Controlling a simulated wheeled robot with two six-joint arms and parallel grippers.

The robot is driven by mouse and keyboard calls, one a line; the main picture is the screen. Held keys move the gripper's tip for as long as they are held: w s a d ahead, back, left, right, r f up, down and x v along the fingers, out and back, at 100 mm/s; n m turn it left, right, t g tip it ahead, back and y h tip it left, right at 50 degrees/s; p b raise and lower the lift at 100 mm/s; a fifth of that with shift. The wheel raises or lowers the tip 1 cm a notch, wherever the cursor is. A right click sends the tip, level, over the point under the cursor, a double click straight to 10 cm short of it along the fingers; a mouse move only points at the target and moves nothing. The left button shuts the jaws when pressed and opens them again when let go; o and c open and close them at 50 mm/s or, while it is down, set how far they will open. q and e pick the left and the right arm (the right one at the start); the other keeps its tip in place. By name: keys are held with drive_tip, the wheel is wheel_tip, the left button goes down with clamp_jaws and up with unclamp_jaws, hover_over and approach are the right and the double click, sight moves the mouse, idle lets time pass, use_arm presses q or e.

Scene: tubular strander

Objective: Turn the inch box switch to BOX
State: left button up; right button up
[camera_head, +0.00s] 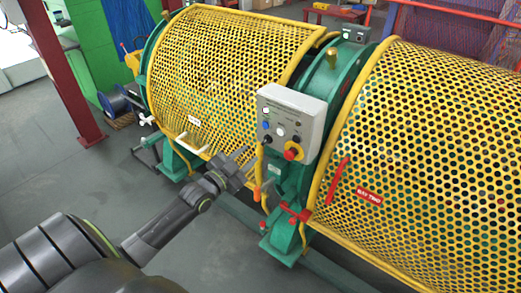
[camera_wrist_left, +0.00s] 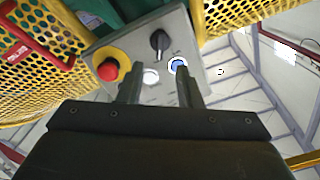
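The grey control box (camera_head: 292,115) is mounted between the two yellow mesh guards. A black rotary switch (camera_wrist_left: 159,41) on its face shows in the left wrist view, beyond my fingers, and as a small dark knob in the head view (camera_head: 266,139). Its labels are too small to read. Around it are a blue button (camera_wrist_left: 178,65), a white button (camera_wrist_left: 150,76) and a red mushroom button (camera_wrist_left: 108,71) on a yellow ring. My left gripper (camera_head: 245,157) is open and empty, below and left of the box in the head view. My right gripper is out of view.
Perforated yellow guards (camera_head: 225,70) flank the box closely, the right one (camera_head: 430,150) marked with a red label. A red lever (camera_head: 293,211) and an orange handle (camera_head: 257,192) stand below the box. Grey floor (camera_head: 215,240) is clear in front.

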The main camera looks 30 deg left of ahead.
sight(264, 142)
use_arm(q)
drive_tip(key=w, duration=0.2)
drive_tip(key=w+b, duration=0.1)
drive_tip(key=w, duration=0.4)
drive_tip(key=shift+d, duration=0.3)
clamp_jaws()
